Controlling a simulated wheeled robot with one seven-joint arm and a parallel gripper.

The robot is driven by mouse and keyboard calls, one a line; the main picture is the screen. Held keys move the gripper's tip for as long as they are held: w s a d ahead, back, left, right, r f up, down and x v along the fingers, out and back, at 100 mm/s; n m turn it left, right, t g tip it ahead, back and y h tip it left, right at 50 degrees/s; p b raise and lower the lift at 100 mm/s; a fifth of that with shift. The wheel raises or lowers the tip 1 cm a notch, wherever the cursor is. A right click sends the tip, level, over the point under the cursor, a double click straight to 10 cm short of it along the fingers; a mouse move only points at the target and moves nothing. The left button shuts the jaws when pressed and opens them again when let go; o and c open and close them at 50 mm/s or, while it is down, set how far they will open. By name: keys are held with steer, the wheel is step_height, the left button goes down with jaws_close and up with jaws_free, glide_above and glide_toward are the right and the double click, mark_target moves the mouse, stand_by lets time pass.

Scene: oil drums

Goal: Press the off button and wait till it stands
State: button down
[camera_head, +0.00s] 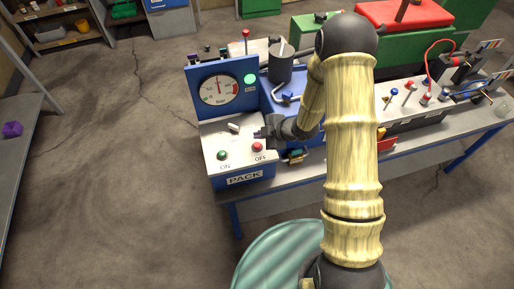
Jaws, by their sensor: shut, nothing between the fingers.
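The red OFF button (257,147) sits on the sloped grey top of the blue control box (241,183) marked PACK. A green ON button (222,155) is to its left, and a small light lever (233,127) is above them. A round gauge (219,90) stands on a blue panel behind, with a lit green lamp (250,80) beside it. My gripper (260,133) is shut and empty, pointing left, just above the OFF button in the picture. I cannot tell whether it touches anything. The gauge needle points roughly upward.
My yellow arm covers the bench's middle. To the right are a row of small coloured knobs (408,88) and a red cable (430,60). A dark cup (281,66) with tools stands behind my gripper. Shelving (60,30) stands at far left; open floor (110,190) lies left of the bench.

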mark_target(260, 147)
steer(key=shift+f+b, duration=0.65)
steer(key=shift+f, duration=0.5)
stand_by(1.1)
steer(key=shift+f+b, duration=0.4)
steer(key=shift+f+b, duration=0.5)
steer(key=shift+f, duration=0.05)
stand_by(1.6)
steer(key=shift+r, duration=0.15)
steer(key=shift+r+p, duration=0.7)
steer(key=shift+r, duration=0.15)
steer(key=shift+r, duration=0.1)
steer(key=shift+r+p, duration=1.95)
steer(key=shift+r, duration=0.45)
